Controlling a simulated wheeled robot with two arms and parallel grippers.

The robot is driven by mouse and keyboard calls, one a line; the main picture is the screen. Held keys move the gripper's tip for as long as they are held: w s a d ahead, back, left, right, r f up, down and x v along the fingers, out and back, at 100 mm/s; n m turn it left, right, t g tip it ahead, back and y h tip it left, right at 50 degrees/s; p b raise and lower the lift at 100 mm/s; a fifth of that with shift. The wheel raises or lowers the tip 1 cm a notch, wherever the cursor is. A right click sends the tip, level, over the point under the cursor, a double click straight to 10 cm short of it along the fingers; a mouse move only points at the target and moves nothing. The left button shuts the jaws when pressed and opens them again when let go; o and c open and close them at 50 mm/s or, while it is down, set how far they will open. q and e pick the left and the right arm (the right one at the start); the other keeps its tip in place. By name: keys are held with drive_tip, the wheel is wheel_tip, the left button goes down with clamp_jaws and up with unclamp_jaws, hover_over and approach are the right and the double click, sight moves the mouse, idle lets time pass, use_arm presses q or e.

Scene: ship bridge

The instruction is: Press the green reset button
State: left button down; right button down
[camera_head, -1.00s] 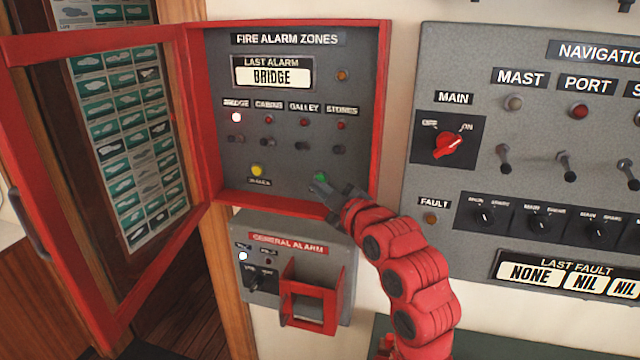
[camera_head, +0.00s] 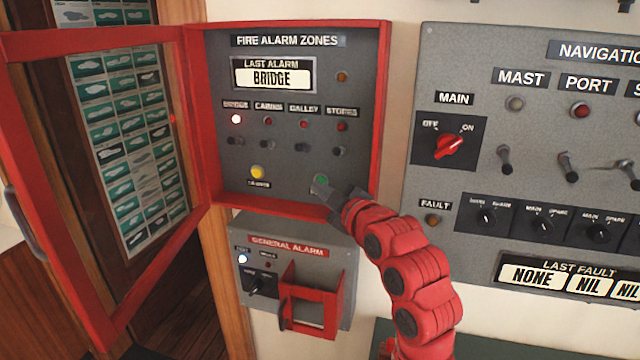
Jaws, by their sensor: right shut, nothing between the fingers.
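The green button (camera_head: 321,180) sits low on the right of the grey panel inside the red fire alarm box (camera_head: 383,110). The box's door stands open to the left. My right gripper (camera_head: 318,187) is shut and empty, with its tips at the button's lower edge. I cannot tell whether the tips touch the button or whether it is pushed in. The button's label is hidden behind the gripper. My left gripper is not in view.
The general alarm box (camera_head: 338,262) is just below. The navigation panel (camera_head: 440,185) is to the right. The open red door (camera_head: 100,315) fills the left.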

drive_tip(key=shift+w, duration=0.2)
idle(0.3)
drive_tip(key=shift+b, duration=0.3)
drive_tip(key=shift+s+a+b, duration=0.1)
drive_tip(key=shift+s+b, duration=0.25)
drive_tip(key=shift+s, duration=0.25)
drive_tip(key=shift+s+a, duration=0.1)
drive_tip(key=shift+s, duration=0.1)
drive_tip(key=shift+s, duration=0.15)
drive_tip(key=s, duration=0.1)
drive_tip(key=s+a+b, duration=0.1)
drive_tip(key=s, duration=0.2)
drive_tip(key=shift+s+a, duration=0.25)
idle(0.3)
